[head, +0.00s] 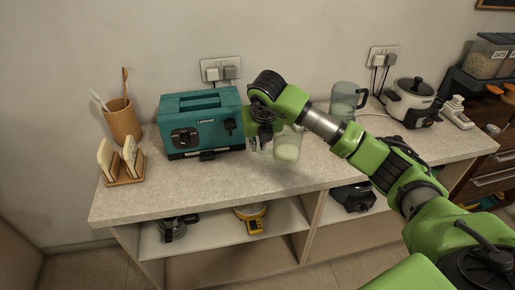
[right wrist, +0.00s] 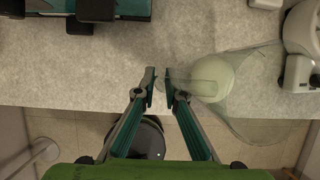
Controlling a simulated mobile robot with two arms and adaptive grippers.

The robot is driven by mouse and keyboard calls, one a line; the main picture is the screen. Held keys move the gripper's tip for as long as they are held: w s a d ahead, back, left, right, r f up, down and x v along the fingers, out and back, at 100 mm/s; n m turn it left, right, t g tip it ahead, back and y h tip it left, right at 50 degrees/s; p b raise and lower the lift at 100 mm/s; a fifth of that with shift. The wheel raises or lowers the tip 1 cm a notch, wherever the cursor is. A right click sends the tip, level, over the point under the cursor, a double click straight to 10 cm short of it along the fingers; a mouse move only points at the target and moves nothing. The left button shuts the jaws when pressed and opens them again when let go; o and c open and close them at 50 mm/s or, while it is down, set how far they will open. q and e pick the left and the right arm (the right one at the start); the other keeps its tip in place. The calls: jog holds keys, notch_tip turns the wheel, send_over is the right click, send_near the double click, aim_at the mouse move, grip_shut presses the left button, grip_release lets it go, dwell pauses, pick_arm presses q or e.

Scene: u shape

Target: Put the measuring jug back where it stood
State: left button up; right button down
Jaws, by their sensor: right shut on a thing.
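The clear measuring jug (head: 288,147) with pale contents at its bottom is at the counter's front half, right of the teal toaster. It also shows in the right wrist view (right wrist: 212,78), right of the fingers. My right gripper (head: 262,140) is at the jug's left side. In the right wrist view the fingertips (right wrist: 160,88) are close together, shut on the jug, seemingly at its handle, which is hard to make out. The jug looks upright; I cannot tell whether its base touches the counter. My left gripper is out of view.
On the counter (head: 215,182) stand a toast rack (head: 124,178), utensil cup (head: 122,122), teal toaster (head: 200,124), clear grey-green container (head: 346,100) and white cooker (head: 411,100). The front strip is clear. Shelves below hold a yellow item (head: 251,220) and black appliance (head: 353,196).

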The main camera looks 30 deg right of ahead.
aim_at(258, 150)
jog(key=shift+w+f, duration=0.15)
jog(key=shift+w, duration=0.1)
jog(key=shift+w+f+p, duration=0.15)
jog(key=shift+f+p, duration=0.2)
jog(key=shift+p, duration=0.05)
notch_tip(258, 150, down, 2)
jog(key=shift+p, duration=0.7)
jog(key=shift+f, duration=0.35)
jog(key=shift+f+b, duration=0.2)
jog(key=shift+b, duration=0.1)
jog(key=c, duration=2.1)
grip_release()
